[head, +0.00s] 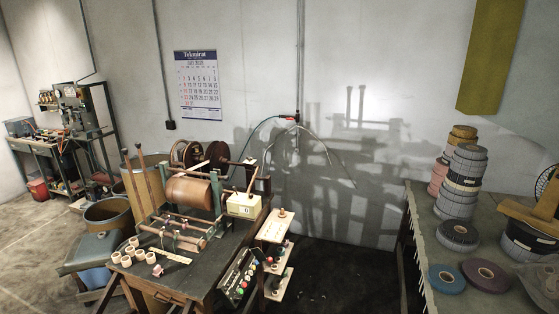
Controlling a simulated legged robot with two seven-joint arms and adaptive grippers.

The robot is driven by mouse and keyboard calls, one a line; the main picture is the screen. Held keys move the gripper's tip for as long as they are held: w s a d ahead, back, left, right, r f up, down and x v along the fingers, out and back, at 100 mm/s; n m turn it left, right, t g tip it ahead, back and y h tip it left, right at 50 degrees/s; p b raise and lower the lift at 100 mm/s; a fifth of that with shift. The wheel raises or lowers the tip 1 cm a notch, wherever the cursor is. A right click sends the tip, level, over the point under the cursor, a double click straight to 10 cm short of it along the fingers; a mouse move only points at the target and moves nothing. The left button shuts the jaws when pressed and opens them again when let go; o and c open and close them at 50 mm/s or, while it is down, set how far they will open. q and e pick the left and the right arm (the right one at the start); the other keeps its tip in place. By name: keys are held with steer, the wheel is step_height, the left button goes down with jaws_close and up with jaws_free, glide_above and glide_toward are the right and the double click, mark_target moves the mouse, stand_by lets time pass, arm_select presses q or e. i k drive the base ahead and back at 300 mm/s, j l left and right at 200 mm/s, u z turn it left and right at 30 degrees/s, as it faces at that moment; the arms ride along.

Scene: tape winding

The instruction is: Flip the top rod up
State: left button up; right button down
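The tape winding machine stands on a dark table (205,282) left of centre. It carries a wide brown roll (188,191) between green uprights. Several slim rods show on it: a pale one slants above the roll (195,166), another slants up above the cream counter box (243,206), and low horizontal ones lie in front of the roll. I cannot tell for certain which is the top rod. Dark reels (217,156) sit behind the roll. Neither of my grippers is in view.
A control panel with coloured buttons (240,278) hangs at the table's front right. Small pale rings (127,252) lie on its left corner. A second table at right holds stacked grey tape rolls (462,181) and flat rolls (485,275). Dark floor between the tables is open.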

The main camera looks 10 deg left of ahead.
mark_target(226, 178)
steer(key=i+z, duration=0.1)
steer(key=i, duration=0.45)
steer(key=i+j+z, duration=0.1)
steer(key=i, duration=0.45)
steer(key=i+j, duration=0.2)
steer(key=i, duration=0.35)
steer(key=i+j+z, duration=0.15)
steer(key=i, duration=0.4)
steer(key=i+l+z, duration=0.1)
steer(key=i+z, duration=0.2)
steer(key=i, duration=0.35)
steer(key=i+j+z, duration=0.1)
steer(key=i+z, duration=0.2)
steer(key=i, duration=0.35)
steer(key=u, duration=4.15)
